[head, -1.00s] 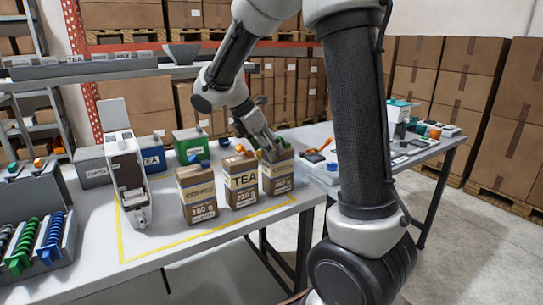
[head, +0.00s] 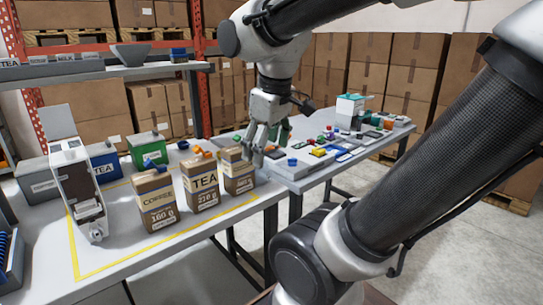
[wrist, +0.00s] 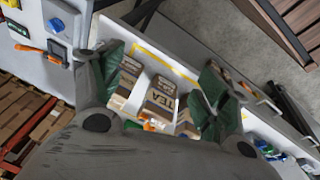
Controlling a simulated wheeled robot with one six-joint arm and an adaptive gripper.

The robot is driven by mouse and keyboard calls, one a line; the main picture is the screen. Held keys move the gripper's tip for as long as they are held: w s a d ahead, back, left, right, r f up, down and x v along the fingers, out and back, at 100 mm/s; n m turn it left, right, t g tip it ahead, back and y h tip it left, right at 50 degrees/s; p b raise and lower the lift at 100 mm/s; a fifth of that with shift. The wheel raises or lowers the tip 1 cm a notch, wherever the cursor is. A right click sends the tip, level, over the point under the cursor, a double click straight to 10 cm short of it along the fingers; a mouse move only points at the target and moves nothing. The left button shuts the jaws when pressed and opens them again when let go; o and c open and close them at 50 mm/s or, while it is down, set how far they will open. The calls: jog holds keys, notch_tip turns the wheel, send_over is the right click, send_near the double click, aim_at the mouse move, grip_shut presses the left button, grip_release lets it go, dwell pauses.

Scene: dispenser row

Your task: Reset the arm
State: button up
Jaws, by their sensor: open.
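My gripper (head: 262,140) hangs pointing down in the head view, just right of the rightmost brown bag (head: 238,172) and above the table edge. In the wrist view my gripper (wrist: 160,90) has its two green-padded fingers spread wide with nothing between them. Beyond the fingers, well below, the brown bags show, one of them the TEA bag (wrist: 160,103). In the head view the COFFEE bag (head: 157,205), the TEA bag (head: 201,186) and the third bag stand upright in a row; part of the third bag's label is hard to read.
A white dispenser (head: 78,185) stands left of the bags, inside a yellow outline (head: 150,254). A blue TEA box (head: 106,165) and a green box (head: 148,148) stand behind. A second table (head: 345,162) at right holds several small parts. A shelf (head: 100,73) is at the back.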

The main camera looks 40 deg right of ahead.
jog(key=s+m, duration=0.1)
jog(key=s+f+m, duration=0.1)
jog(key=s+m+t, duration=0.1)
jog(key=shift+s+a+f+y, duration=0.2)
jog(key=shift+a+y, duration=0.1)
jog(key=shift+y, duration=0.1)
dwell(1.8)
